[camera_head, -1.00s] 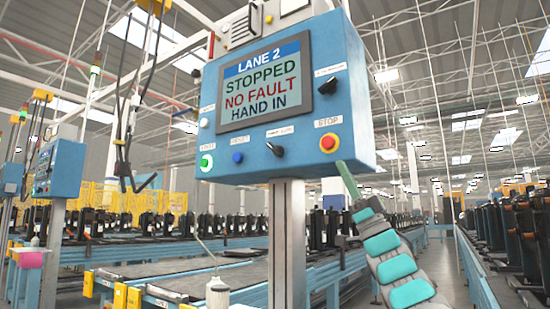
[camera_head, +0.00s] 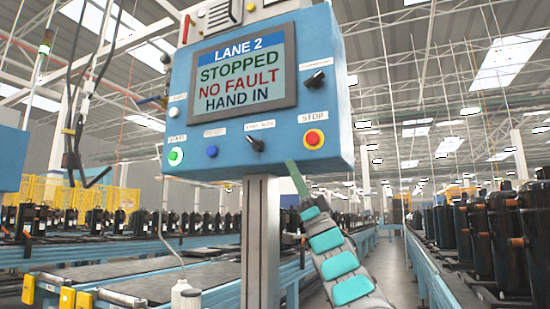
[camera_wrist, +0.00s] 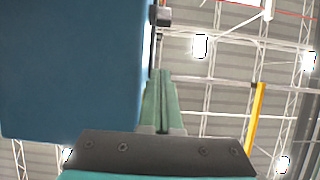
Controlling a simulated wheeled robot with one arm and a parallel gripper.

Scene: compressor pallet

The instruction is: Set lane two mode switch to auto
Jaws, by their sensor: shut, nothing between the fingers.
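The blue lane 2 control box (camera_head: 345,120) stands on a post, its screen (camera_head: 243,67) reading LANE 2, STOPPED, NO FAULT, HAND IN. A black lever switch (camera_head: 255,143) sits low on its face under a small label that seems to end in AUTO; its lever tilts to the upper left. A second black switch (camera_head: 315,79) is at the upper right of the face. My gripper (camera_head: 291,165) is shut and empty, its green fingertips at the box's lower edge, right of and below the lever switch. In the wrist view the fingers (camera_wrist: 160,105) point up beside the blue box (camera_wrist: 70,70).
A red STOP button (camera_head: 314,139) is close above my fingertips. Green (camera_head: 175,156) and blue (camera_head: 212,151) buttons lie left of the lever switch. The grey post (camera_head: 260,245) stands below. Conveyors with black compressors (camera_head: 480,235) run on both sides.

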